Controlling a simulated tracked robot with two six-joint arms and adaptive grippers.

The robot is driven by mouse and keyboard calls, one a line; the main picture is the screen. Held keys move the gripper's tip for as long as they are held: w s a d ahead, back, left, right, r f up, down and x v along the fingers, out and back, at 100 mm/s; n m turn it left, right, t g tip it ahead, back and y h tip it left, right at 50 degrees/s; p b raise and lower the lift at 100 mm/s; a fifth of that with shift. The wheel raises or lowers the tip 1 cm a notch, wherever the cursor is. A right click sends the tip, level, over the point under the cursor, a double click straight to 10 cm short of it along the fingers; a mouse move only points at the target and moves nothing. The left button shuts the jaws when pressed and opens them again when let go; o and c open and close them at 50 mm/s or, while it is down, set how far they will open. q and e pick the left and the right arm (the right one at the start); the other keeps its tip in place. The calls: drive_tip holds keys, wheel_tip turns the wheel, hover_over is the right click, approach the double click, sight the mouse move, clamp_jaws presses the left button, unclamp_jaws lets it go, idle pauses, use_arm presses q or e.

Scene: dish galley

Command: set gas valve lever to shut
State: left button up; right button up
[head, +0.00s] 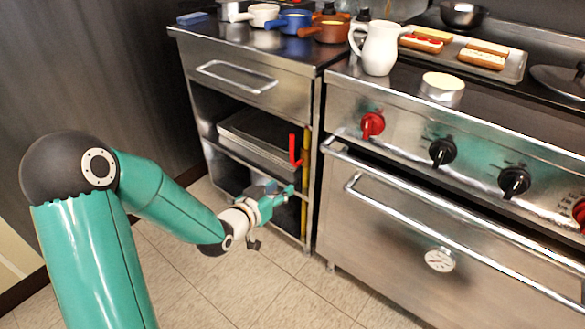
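The gas valve lever (293,151) is red and stands upright in the head view, at the right side of the open shelf unit. It runs roughly along the vertical yellow gas pipe (304,183) just behind it. My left gripper (284,188) is below the lever, in front of the lower shelf opening. Its fingers look parted with nothing between them, and it appears apart from the lever. My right gripper is not in view.
The steel stove (410,190) stands right of the pipe, with knobs and a long door handle (354,184) sticking out. A tray (250,135) lies on the shelf. A white jug (379,48) and several pans stand on top. Floor in front is clear.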

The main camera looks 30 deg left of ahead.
sight(291, 141)
use_arm(q)
drive_tip(key=a+r+t+y+b, duration=0.1)
drive_tip(key=a+r+t+b, duration=0.2)
drive_tip(key=a+r+b, duration=0.15)
drive_tip(key=shift+m, duration=0.4)
drive_tip(key=w, duration=0.5)
drive_tip(key=w+a+b, duration=0.1)
drive_tip(key=w, duration=0.4)
drive_tip(key=w+a+f, duration=0.1)
drive_tip(key=w, duration=0.4)
drive_tip(key=shift+w, duration=0.3)
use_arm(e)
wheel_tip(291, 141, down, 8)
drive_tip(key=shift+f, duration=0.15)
use_arm(q)
clamp_jaws()
